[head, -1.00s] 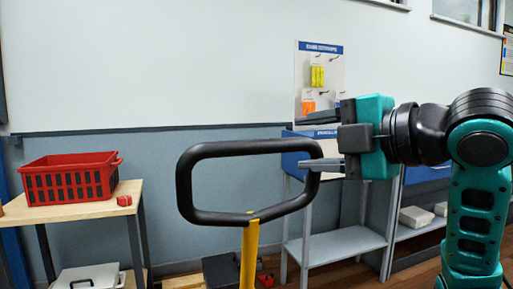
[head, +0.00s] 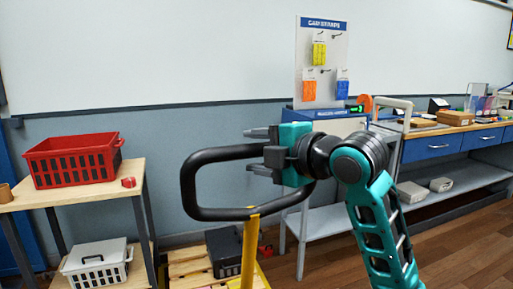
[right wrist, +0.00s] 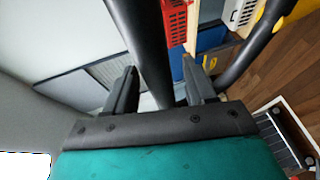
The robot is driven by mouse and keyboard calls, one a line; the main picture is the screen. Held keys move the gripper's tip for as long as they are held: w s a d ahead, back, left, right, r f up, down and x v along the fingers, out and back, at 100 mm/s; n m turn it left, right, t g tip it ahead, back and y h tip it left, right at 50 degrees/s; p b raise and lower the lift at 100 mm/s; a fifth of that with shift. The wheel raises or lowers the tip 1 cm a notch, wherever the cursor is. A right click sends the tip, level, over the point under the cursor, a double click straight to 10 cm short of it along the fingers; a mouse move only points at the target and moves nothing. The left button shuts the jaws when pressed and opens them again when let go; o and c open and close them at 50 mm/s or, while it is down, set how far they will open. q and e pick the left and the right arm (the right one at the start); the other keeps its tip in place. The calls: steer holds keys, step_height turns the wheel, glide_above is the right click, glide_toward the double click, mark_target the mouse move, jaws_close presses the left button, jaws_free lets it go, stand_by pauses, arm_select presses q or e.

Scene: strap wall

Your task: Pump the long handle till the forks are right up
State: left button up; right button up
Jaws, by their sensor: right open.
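The long handle (head: 187,185) ends in a black rounded loop on a yellow shaft (head: 249,255) in the middle of the head view. My right gripper (head: 248,151) is open, coming from the right at the loop's top bar. One finger shows above the bar and one below it. In the right wrist view the black bar (right wrist: 142,45) runs between the two open fingers (right wrist: 160,85), with gaps beside it. My gripper and wrist hide the loop's upper right part. The forks cannot be made out. My left gripper is out of view.
A wooden table (head: 110,192) with a red crate (head: 75,160) stands at left, a white lidded box (head: 97,262) below it. A black crate (head: 225,250) sits on wooden slats behind the shaft. A blue-drawer workbench (head: 445,145) is at right. Floor (head: 460,245) is clear at lower right.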

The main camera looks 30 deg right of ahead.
steer(key=shift+w+a, duration=0.1)
steer(key=shift+w, duration=0.15)
jaws_close()
stand_by(0.4)
